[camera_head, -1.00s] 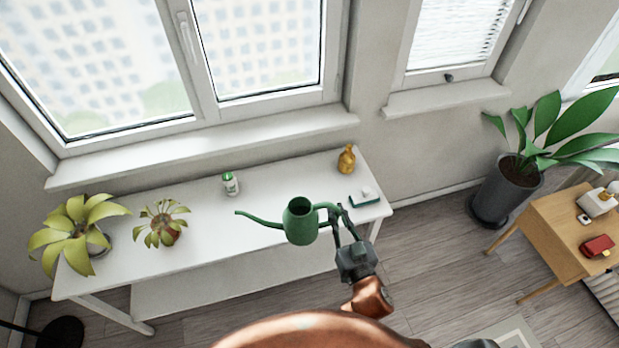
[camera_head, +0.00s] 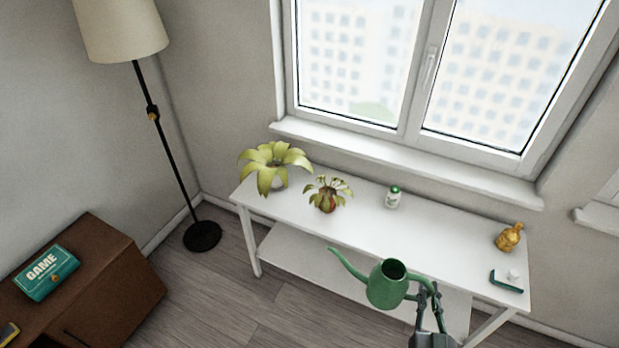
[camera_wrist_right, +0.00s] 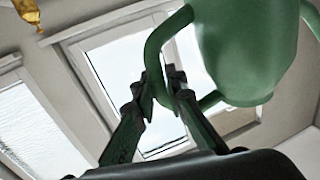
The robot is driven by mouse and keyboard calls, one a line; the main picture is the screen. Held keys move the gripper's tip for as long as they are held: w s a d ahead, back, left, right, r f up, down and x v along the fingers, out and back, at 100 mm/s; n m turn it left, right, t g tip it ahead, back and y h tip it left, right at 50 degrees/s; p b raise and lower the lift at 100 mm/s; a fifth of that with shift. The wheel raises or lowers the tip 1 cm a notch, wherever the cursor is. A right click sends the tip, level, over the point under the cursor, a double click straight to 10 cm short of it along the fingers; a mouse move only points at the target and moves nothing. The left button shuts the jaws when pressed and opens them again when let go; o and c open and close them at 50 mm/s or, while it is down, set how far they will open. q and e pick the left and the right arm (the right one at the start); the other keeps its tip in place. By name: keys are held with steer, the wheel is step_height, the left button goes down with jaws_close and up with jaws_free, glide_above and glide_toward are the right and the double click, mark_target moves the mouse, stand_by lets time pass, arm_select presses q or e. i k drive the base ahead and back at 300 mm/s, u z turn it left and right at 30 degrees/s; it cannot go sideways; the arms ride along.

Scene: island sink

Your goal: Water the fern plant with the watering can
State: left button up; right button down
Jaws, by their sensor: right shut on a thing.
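The green watering can (camera_head: 386,286) is held in the air in front of the white table, its spout pointing left. My right gripper (camera_head: 428,294) is shut on its handle. In the right wrist view the can's green body (camera_wrist_right: 245,45) fills the upper right and the fingers (camera_wrist_right: 160,92) close on the handle. Two plants stand at the table's left end: a larger yellow-green leafy plant (camera_head: 273,163) and a smaller one in a reddish-brown pot (camera_head: 327,194). I cannot tell which is the fern. My left gripper is not in view.
On the white table (camera_head: 420,235) stand a small white bottle with a green cap (camera_head: 393,197), an amber bottle (camera_head: 509,237) and a teal tray (camera_head: 505,282). A floor lamp (camera_head: 203,235) and brown cabinet (camera_head: 110,285) are at left. Open floor lies between cabinet and table.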

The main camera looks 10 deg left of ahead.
mark_target(272, 175)
steer(key=u, duration=0.3)
steer(key=k, duration=0.7)
steer(key=u, duration=0.85)
steer(key=i, duration=0.65)
steer(key=u, duration=0.8)
steer(key=i, duration=1.05)
steer(key=z, duration=0.65)
steer(key=i, duration=0.65)
steer(key=z, duration=0.95)
steer(key=i, duration=0.3)
steer(key=z, duration=0.25)
